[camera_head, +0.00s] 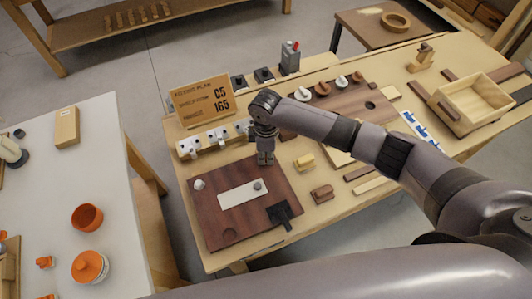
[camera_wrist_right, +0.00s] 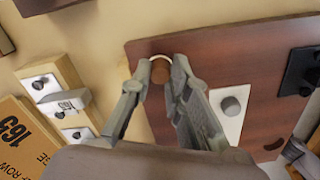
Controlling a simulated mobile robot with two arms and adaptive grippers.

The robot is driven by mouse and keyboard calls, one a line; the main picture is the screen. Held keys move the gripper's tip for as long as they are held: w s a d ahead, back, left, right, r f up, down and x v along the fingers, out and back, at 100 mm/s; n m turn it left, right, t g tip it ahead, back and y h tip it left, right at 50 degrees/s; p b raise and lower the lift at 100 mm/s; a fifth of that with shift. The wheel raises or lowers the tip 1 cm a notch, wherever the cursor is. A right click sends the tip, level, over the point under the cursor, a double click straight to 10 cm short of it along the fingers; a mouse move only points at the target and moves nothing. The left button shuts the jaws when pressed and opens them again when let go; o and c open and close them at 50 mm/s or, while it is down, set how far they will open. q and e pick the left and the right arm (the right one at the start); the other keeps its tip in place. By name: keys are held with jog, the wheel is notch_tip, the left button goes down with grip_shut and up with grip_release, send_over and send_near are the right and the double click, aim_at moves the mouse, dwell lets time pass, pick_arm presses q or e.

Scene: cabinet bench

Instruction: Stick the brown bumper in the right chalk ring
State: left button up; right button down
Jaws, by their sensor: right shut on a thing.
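My right gripper (camera_head: 265,160) points down over the upper right corner of the dark red-brown board (camera_head: 215,218). In the right wrist view its fingers (camera_wrist_right: 167,72) are shut on the small round brown bumper (camera_wrist_right: 160,72). A white arc of the chalk ring (camera_wrist_right: 158,57) shows just behind the bumper, near the board's corner. The fingers and bumper hide the rest of the ring. I cannot tell whether the bumper touches the board. My left gripper is not in view.
The board bears a white plate with a grey knob (camera_head: 258,186), a white knob (camera_head: 199,185) and a black plate (camera_head: 283,213). A row of white switches (camera_head: 215,138) and a sign (camera_head: 202,101) stand behind. Small wooden blocks (camera_head: 304,162) lie to the right.

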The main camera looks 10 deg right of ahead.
jog(key=shift+s+f, duration=0.2)
jog(key=shift+f, duration=0.05)
jog(key=c, duration=1.9)
grip_release()
jog(key=o, duration=0.5)
jog(key=shift+w+r, duration=0.1)
jog(key=shift+r, duration=0.05)
jog(key=shift+c, duration=0.2)
jog(key=shift+o, duration=0.2)
jog(key=o, duration=0.4)
jog(key=shift+w, duration=0.15)
jog(key=shift+c, duration=0.2)
jog(key=shift+r, duration=0.15)
jog(key=shift+r+p, duration=3.7)
jog(key=shift+p, duration=0.4)
